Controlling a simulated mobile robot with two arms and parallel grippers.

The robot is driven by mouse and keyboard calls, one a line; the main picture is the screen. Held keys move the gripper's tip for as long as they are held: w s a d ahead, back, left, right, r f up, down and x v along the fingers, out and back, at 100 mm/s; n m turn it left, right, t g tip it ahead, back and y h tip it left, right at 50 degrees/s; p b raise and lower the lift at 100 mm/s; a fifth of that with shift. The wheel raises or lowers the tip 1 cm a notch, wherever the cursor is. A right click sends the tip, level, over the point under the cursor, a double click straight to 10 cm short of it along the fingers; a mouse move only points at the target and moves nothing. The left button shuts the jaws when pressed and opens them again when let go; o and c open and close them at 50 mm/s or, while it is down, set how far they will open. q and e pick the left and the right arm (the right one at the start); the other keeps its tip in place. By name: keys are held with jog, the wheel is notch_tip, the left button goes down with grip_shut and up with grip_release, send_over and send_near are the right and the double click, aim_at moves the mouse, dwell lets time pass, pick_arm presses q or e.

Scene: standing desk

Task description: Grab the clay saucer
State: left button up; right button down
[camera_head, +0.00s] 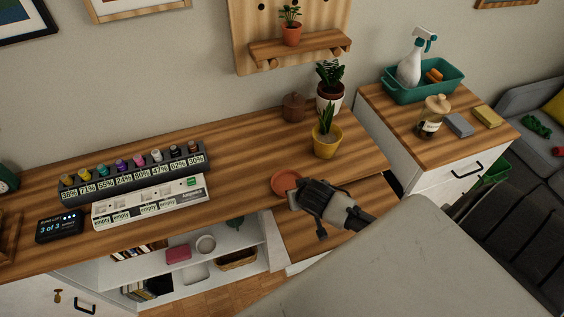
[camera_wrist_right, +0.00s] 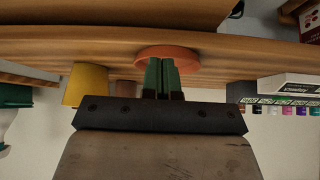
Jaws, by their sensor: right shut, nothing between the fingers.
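The clay saucer (camera_head: 284,182) is a round, shallow terracotta dish on the wooden desk, near its front edge. It also shows in the right wrist view (camera_wrist_right: 190,56), which looks upside down. My right gripper (camera_head: 296,196) is just in front of the saucer's right side. In the wrist view its green fingers (camera_wrist_right: 162,78) are together and empty, overlapping the saucer's near edge. I cannot tell whether they touch it. My left gripper is not in view.
A yellow pot (camera_head: 327,143), a white-and-brown pot (camera_head: 331,98) and a brown lidded jar (camera_head: 294,107) stand behind the saucer. A white tray (camera_head: 151,201) and a rack of small bottles (camera_head: 134,173) are to the left. The desk directly around the saucer is clear.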

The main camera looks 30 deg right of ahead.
aim_at(288, 172)
jog(key=w, duration=0.2)
jog(key=w+d, duration=0.1)
jog(key=w, duration=0.1)
jog(key=shift+d+r, duration=0.1)
jog(key=shift+r, duration=0.05)
jog(key=w, duration=0.2)
jog(key=w+d, duration=0.1)
jog(key=w, duration=0.1)
jog(key=w+p, duration=0.1)
jog(key=w, duration=0.1)
jog(key=shift+d, duration=0.4)
jog(key=shift+f+p, duration=0.25)
jog(key=shift+p, duration=0.05)
jog(key=shift+f, duration=0.65)
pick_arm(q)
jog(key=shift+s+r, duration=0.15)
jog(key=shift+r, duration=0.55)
pick_arm(e)
jog(key=shift+s+a, duration=0.1)
jog(key=shift+s, duration=0.1)
jog(key=shift+f, duration=0.1)
